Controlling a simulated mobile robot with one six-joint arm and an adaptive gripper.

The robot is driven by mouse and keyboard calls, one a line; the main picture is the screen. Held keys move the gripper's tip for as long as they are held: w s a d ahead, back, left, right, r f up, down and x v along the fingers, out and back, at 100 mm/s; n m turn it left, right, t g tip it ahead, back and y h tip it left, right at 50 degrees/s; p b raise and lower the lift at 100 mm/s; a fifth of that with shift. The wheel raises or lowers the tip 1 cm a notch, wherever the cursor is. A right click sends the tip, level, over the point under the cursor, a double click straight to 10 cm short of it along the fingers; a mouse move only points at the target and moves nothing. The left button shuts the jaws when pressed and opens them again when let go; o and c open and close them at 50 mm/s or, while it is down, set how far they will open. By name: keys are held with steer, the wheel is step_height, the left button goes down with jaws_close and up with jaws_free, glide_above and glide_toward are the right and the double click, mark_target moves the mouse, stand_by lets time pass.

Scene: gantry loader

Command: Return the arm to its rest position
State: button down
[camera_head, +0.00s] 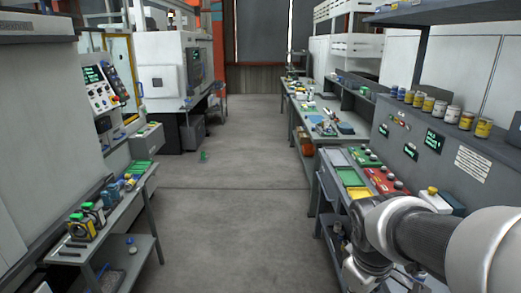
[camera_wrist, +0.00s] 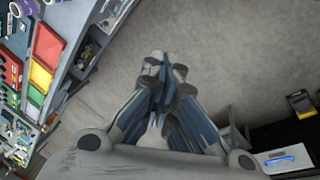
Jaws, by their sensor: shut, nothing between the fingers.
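My gripper (camera_wrist: 164,68) shows in the wrist view with its two fingers together and nothing between them. It hangs over bare grey floor, clear of the bench. In the head view my arm (camera_head: 420,235) reaches in from the lower right, beside the right-hand bench. The fingertips are not visible there, being below or outside the picture.
The right bench (camera_head: 329,187) carries green, yellow and red trays (camera_wrist: 41,75), with paint cans (camera_head: 440,108) on a ledge above. A left bench (camera_head: 113,212) holds small tools. The aisle (camera_head: 232,200) between is clear except for a small green object (camera_head: 203,155).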

steer(key=s+a+r+m+t+y, duration=0.1)
steer(key=s+a+r+m, duration=0.1)
steer(key=s, duration=0.5)
steer(key=s+a+r+m, duration=0.1)
steer(key=s+a+m, duration=0.3)
steer(key=s, duration=0.4)
steer(key=shift+a+r+t+y, duration=0.15)
steer(key=shift+r+t+y, duration=0.25)
